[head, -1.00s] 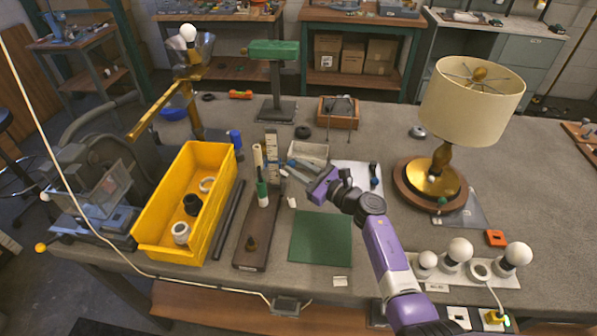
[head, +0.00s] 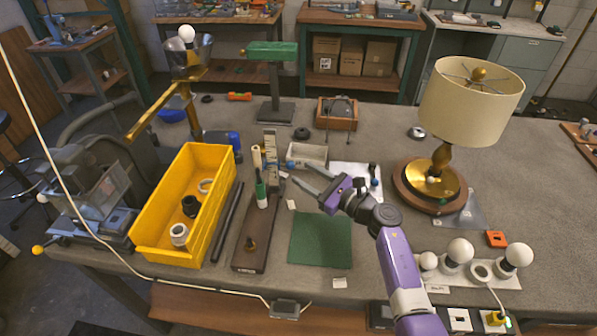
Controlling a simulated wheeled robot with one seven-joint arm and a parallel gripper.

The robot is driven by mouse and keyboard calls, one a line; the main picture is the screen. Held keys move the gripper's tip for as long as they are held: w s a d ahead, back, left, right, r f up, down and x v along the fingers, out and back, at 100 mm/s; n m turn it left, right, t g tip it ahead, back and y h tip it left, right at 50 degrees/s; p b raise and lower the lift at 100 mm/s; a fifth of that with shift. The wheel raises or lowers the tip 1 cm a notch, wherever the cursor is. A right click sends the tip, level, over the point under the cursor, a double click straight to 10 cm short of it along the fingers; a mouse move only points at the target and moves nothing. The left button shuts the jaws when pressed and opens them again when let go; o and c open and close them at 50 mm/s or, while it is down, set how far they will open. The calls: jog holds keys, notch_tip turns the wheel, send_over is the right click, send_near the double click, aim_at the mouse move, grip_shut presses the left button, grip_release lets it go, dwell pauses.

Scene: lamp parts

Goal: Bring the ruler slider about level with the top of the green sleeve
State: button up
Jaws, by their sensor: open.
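The ruler (head: 270,145) is a pale upright scale standing on a dark wooden board (head: 243,238). The ruler slider (head: 272,165) is a small blue piece low on the ruler; its edges are too small to read exactly. The green sleeve (head: 260,187) is on an upright post just left of and in front of the ruler, with a white part below it. The slider looks slightly above the sleeve's top in the picture. My gripper (head: 291,173) is open, its two grey fingers pointing left at the ruler's right side. Whether they touch the slider cannot be told.
A yellow bin (head: 172,235) and a dark rod (head: 228,222) lie left of the board. A green mat (head: 320,239) is in front of my gripper. A small grey tray (head: 307,153) is close behind the fingers. A lamp (head: 470,95) stands at right.

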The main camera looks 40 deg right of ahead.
jog(key=s, duration=0.3)
jog(key=shift+s+d, duration=0.15)
jog(key=shift+s, duration=0.15)
dwell(0.4)
notch_tip(320, 180, up, 7)
jog(key=s+d+m+t+h, duration=0.2)
jog(key=d+m+h, duration=0.1)
jog(key=m, duration=0.6)
jog(key=s+a+r+m+t+h, duration=0.1)
jog(key=s+a+r+m+h, duration=0.35)
jog(key=m, duration=0.65)
jog(key=s+a+f+m+g+y, duration=0.2)
jog(key=s+a+m+g+y, duration=0.1)
jog(key=s+a+m, duration=0.6)
jog(key=s+a+f+m+g+y+b, duration=0.1)
jog(key=s+a+f+m+g+y, duration=0.1)
jog(key=s+a+m, duration=0.8)
jog(key=s+a+g+y, duration=0.1)
jog(key=s+a, duration=0.4)
jog(key=s, duration=0.4)
jog(key=shift+a+f, duration=0.2)
jog(key=shift+a, duration=0.2)
